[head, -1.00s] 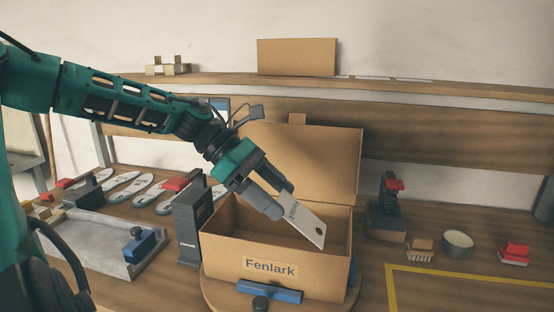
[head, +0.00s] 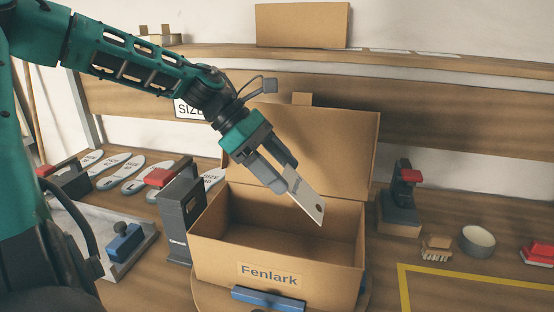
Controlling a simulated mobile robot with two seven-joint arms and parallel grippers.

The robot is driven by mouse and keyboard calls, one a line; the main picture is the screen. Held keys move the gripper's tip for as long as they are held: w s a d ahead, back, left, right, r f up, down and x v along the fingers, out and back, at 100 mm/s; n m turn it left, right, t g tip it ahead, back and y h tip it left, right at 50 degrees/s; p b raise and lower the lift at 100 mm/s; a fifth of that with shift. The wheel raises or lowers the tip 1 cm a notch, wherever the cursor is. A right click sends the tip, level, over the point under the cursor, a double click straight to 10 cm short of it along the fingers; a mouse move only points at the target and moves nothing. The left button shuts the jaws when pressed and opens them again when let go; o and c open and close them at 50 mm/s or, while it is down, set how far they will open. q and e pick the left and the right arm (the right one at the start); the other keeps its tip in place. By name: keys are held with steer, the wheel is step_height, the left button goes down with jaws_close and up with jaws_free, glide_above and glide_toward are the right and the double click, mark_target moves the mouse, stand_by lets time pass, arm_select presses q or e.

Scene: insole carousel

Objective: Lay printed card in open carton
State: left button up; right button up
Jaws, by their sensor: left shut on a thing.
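My left gripper (head: 277,176) is shut on the printed card (head: 303,194), a pale card with dark print and a dark round hole near its lower corner. The card hangs tilted over the mouth of the open carton, its lower end near or just above the opening. The carton (head: 223,257) is brown cardboard, labelled "Fenlark" on its front, with its lid (head: 335,150) standing up at the back. The visible part of its inside looks empty. It sits on a round wooden turntable (head: 363,297). My right gripper is not in view.
A dark grey upright holder (head: 183,217) stands close to the carton's left. Insoles (head: 120,170) and a grey tray (head: 142,248) lie further left. A stamp-like stand (head: 400,205), brush (head: 436,248) and round bowl (head: 478,241) are at right. Yellow tape (head: 404,285) marks the bench.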

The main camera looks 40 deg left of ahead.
arm_select(q)
steer(key=d+f+b, duration=0.1)
steer(key=f+b, duration=0.1)
steer(key=f, duration=0.2)
steer(key=w+d+f+b, duration=0.1)
steer(key=f+b, duration=0.1)
steer(key=f, duration=0.3)
steer(key=w+d+f+b, duration=0.1)
steer(key=f+b, duration=0.2)
steer(key=f, duration=0.1)
steer(key=shift+d+f, duration=0.2)
steer(key=shift+f, duration=0.1)
steer(key=shift+d+f, duration=0.1)
steer(key=shift+f, duration=0.1)
steer(key=shift+f+b, duration=0.15)
steer(key=shift+b, duration=0.3)
steer(key=shift+w+d+f, duration=0.1)
steer(key=shift+f, duration=0.05)
steer(key=o, duration=1.1)
